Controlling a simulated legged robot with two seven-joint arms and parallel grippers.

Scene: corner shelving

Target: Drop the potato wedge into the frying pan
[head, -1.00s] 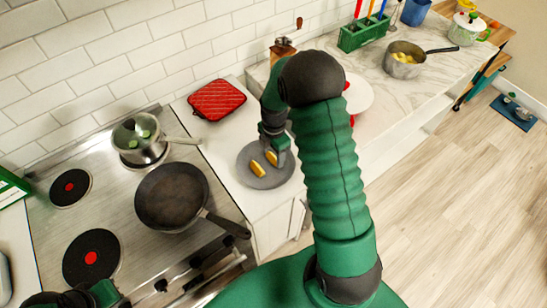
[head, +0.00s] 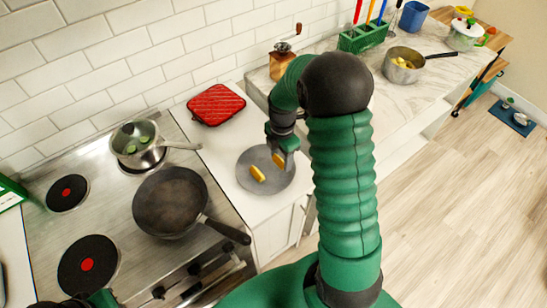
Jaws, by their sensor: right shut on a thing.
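The dark frying pan (head: 170,200) sits on the stove, its handle pointing to the lower right. A grey plate (head: 246,183) stands on the white counter to the right of the stove. One yellow potato wedge (head: 257,174) lies on the plate. My right gripper (head: 280,162) is over the right part of the plate, shut on another potato wedge (head: 278,161), which looks lifted off the plate. My left arm shows only in part at the lower left edge; its gripper fingers are not visible.
A saucepan with green pieces (head: 138,145) stands on the rear burner. A red pot holder (head: 216,104) lies behind the plate. A coffee grinder (head: 281,62), a green utensil rack (head: 363,38) and another saucepan (head: 403,65) stand on the marble counter.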

